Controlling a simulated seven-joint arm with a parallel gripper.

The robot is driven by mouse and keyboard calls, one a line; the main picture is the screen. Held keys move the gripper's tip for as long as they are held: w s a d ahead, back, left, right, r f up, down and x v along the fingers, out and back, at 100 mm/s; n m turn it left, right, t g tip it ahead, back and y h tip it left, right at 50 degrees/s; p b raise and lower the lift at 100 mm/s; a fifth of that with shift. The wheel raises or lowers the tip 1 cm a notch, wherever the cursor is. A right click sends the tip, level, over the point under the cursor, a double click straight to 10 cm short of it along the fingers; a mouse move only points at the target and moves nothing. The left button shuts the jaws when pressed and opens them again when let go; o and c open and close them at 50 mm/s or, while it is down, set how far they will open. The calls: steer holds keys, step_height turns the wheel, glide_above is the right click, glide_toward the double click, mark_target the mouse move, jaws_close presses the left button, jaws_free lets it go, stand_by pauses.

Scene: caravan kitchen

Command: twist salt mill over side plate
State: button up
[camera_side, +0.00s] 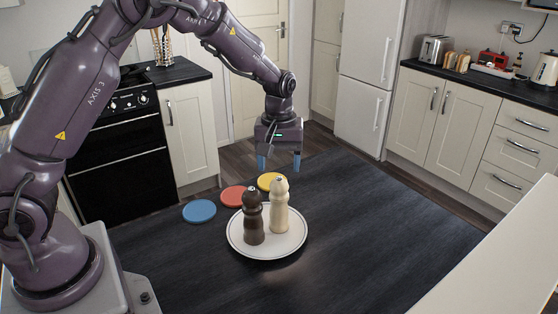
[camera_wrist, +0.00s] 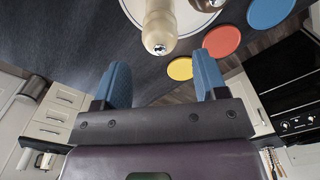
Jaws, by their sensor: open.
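Two mills stand upright on a white side plate (camera_side: 268,252) with a dark rim line. One is a dark brown mill (camera_side: 253,222), the other a cream mill (camera_side: 279,208) just right of it; no label shows which holds salt. In the wrist view the cream mill (camera_wrist: 159,27) is near the top centre, just beyond the fingers, and the plate (camera_wrist: 190,18) is partly cut off. My gripper (camera_side: 280,164) is open and empty, with blue fingers pointing down, above the far side of the plate. The gripper (camera_wrist: 161,84) also shows in the wrist view, apart from both mills.
A blue disc (camera_side: 199,211), a red disc (camera_side: 234,196) and a yellow disc (camera_side: 270,181) lie on the dark table (camera_side: 380,230) left of and behind the plate. The table right of the plate is clear. A pale ledge (camera_side: 500,255) borders the right front.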

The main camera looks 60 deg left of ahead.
mark_target(279, 177)
steer(key=shift+f, duration=3)
steer(key=c, duration=0.7)
steer(key=shift+c, duration=0.2)
